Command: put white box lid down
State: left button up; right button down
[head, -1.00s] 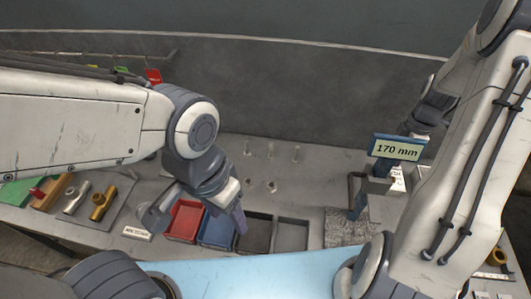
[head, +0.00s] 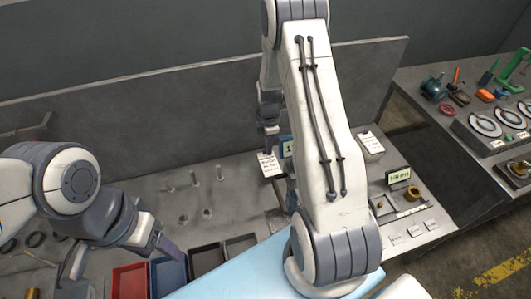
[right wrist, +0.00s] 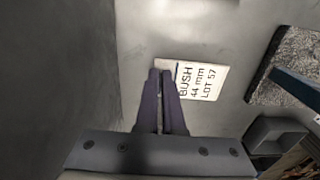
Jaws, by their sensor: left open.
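A flat white lettered panel, seemingly the white box lid (right wrist: 203,82), reads "BUSH 44 mm LOT 57" in the right wrist view. It also shows in the head view (head: 267,165), left of the display sign. My right gripper (right wrist: 166,74) has its fingers close together on the panel's left edge, apparently pinching it. In the head view the right gripper (head: 270,146) is just above the panel, partly behind my arm. No separate box under the panel can be made out. My left gripper (head: 120,257) is open and empty, near the coloured bins.
Red (head: 130,281), blue (head: 168,277) and dark (head: 206,260) bins stand at the bench front. Several pegs (head: 194,178) rise behind them. Another white labelled item (head: 371,143) sits farther right. A green-lit display (head: 399,176) stands near it. The back wall (head: 150,115) is close behind.

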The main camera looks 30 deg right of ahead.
aim_at(266, 156)
jog(key=shift+w+a+f, duration=0.2)
jog(key=shift+w+a, duration=0.05)
jog(key=shift+a, duration=0.05)
jog(key=shift+f, duration=0.25)
notch_tip(266, 156, down, 3)
jog(key=shift+f+p, duration=0.1)
jog(key=shift+p, duration=0.55)
jog(key=shift+f, duration=0.2)
jog(key=shift+f, duration=0.2)
jog(key=c, duration=1)
grip_release()
jog(key=shift+c, duration=0.2)
jog(key=shift+r, duration=0.15)
